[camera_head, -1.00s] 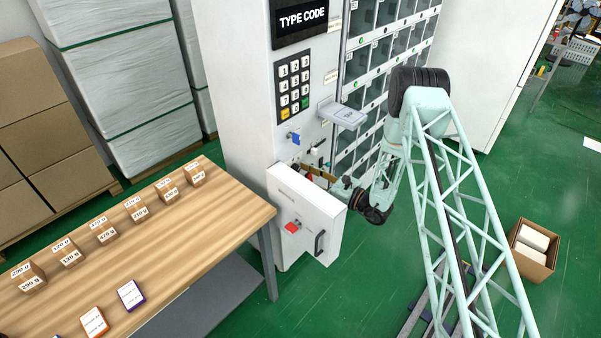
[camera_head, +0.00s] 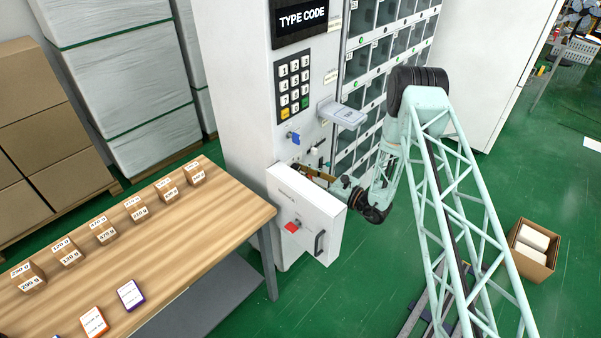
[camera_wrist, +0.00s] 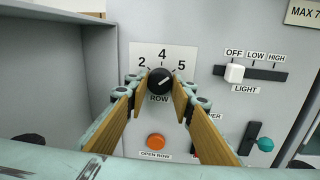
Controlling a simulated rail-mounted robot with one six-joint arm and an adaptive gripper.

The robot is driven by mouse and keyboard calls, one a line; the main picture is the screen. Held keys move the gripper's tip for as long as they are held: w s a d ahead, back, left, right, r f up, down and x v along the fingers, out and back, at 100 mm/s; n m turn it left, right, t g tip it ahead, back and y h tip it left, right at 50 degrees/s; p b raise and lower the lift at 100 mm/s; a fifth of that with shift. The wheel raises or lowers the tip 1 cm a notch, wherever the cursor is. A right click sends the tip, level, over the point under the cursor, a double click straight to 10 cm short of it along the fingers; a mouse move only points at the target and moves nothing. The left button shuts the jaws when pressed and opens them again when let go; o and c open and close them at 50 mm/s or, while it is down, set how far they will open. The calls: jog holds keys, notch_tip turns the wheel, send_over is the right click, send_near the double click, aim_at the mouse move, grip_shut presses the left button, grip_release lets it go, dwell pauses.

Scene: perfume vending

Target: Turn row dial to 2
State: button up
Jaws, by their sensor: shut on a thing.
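The row dial (camera_wrist: 160,81) is a round black knob in the middle of the wrist view. It sits on a white plate (camera_wrist: 190,52) with the numbers 2, 4 and 5 visible around it and the word ROW below. A light mark on the knob slants toward the upper right, on the 5 side. My gripper (camera_wrist: 160,86) has its two wood-coloured fingers on either side of the knob, shut on it. In the head view my gripper (camera_head: 332,181) is at the machine's front, behind the open white door, and the dial is hidden there.
An orange open-row button (camera_wrist: 156,141) is below the dial. A light slider (camera_wrist: 235,73) and a teal-knobbed lever (camera_wrist: 264,144) are to the right. In the head view the white door (camera_head: 305,215) stands open beside my wrist, and a wooden table (camera_head: 190,240) is at left.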

jog(key=shift+n, duration=0.3)
jog(key=n+b, duration=0.4)
jog(key=n+h+b, duration=0.1)
jog(key=n+b, duration=0.3)
jog(key=n, duration=0.1)
jog(key=shift+b, duration=0.4)
jog(key=n+b, duration=0.4)
jog(key=b, duration=0.1)
jog(key=shift+n+h+b, duration=0.3)
jog(key=shift+n+b, duration=0.05)
jog(key=shift+n, duration=0.05)
jog(key=shift+r+n+t+b, duration=0.1)
jog(key=shift+n+t+b, duration=0.2)
jog(key=shift+n+b, duration=0.5)
jog(key=shift+s+r+n+b, duration=0.15)
jog(key=shift+n+b, duration=0.2)
jog(key=shift+n, duration=0.75)
jog(key=shift+h, duration=0.3)
jog(key=shift+a, duration=0.1)
jog(key=o, duration=0.8)
